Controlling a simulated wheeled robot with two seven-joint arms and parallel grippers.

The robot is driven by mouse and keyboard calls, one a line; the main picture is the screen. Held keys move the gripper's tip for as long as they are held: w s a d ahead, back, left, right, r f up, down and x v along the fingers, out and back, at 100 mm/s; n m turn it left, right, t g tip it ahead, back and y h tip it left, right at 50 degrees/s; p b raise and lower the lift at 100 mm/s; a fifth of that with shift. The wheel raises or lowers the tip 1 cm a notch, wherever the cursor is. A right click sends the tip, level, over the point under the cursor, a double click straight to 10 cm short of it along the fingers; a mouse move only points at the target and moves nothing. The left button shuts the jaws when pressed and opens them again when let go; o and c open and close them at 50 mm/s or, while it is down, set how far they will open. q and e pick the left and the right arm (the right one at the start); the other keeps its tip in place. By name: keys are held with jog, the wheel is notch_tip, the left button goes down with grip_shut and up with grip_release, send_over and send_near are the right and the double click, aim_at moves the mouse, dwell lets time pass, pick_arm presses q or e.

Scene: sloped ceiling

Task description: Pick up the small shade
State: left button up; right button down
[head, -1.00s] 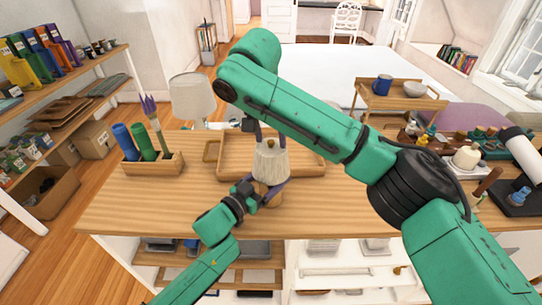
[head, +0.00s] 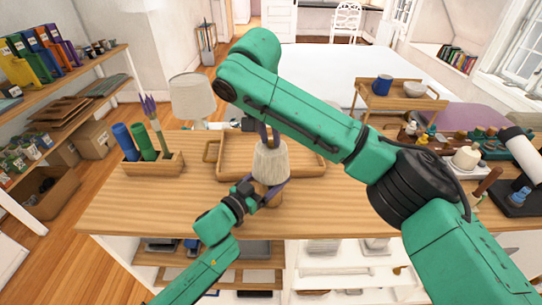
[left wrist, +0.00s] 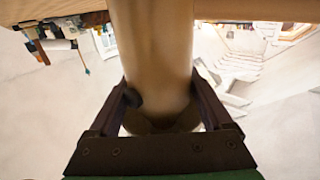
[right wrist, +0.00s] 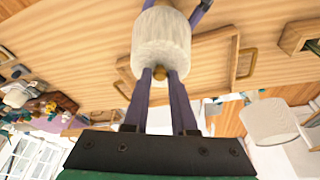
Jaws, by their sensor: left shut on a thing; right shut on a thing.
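The small shade (head: 271,164) is off-white and ribbed and sits upright on a small lamp at the middle of the wooden table. My right gripper (head: 270,140) reaches down from above and is shut at the shade's top, around its small knob. The right wrist view shows the shade (right wrist: 160,45) and the brass-coloured knob (right wrist: 160,73) between the fingers. My left gripper (head: 265,191) comes in from the front left and is shut on the brown lamp base (left wrist: 152,50) below the shade. My right arm hides part of the right gripper in the head view.
A wooden tray (head: 223,173) lies behind the lamp. A larger lamp with a white shade (head: 191,98) stands at the back left. A wooden holder (head: 153,168) with bottles and brushes stands at left. Jars and tools crowd the right; the table's front left is clear.

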jog(key=shift+r, duration=0.1)
dwell(0.8)
pick_arm(q)
jog(key=o, duration=1.6)
jog(key=shift+c, duration=0.2)
jog(key=v, duration=1.2)
pick_arm(e)
notch_tip(320, 180, up, 10)
pick_arm(q)
jog(key=shift+w+f, duration=0.1)
